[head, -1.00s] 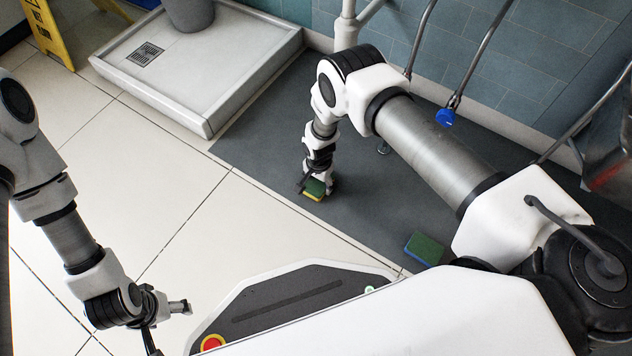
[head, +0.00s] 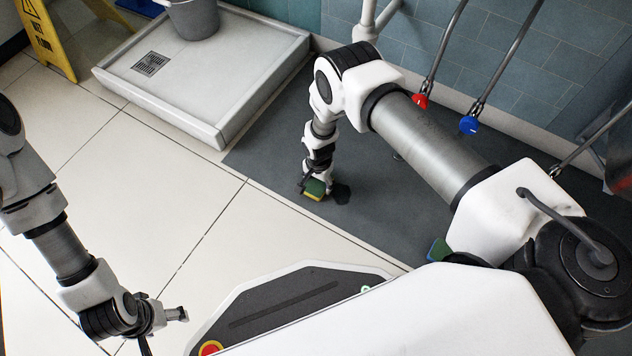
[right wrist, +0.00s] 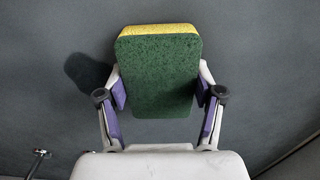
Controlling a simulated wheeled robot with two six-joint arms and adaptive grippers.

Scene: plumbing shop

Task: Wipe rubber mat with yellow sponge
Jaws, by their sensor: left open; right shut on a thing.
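The yellow sponge (head: 315,189) with a green scouring face is between the fingers of my right gripper (head: 313,184). In the right wrist view the sponge (right wrist: 158,75) shows its green face and a yellow edge, with the purple finger pads of the right gripper (right wrist: 160,95) shut on its two sides. Its shadow lies apart from it, so it appears to be held above the dark grey rubber mat (head: 270,140). My left gripper (head: 164,328) is open and empty over the pale tiles at the lower left.
A second sponge, blue and green (head: 437,250), lies on the mat, partly hidden by my right arm. A white shower tray (head: 210,90) with a grey bucket (head: 194,18) borders the mat. A yellow wet-floor sign (head: 48,38) stands far left. Pipes with red and blue valve handles (head: 469,125) hang along the wall.

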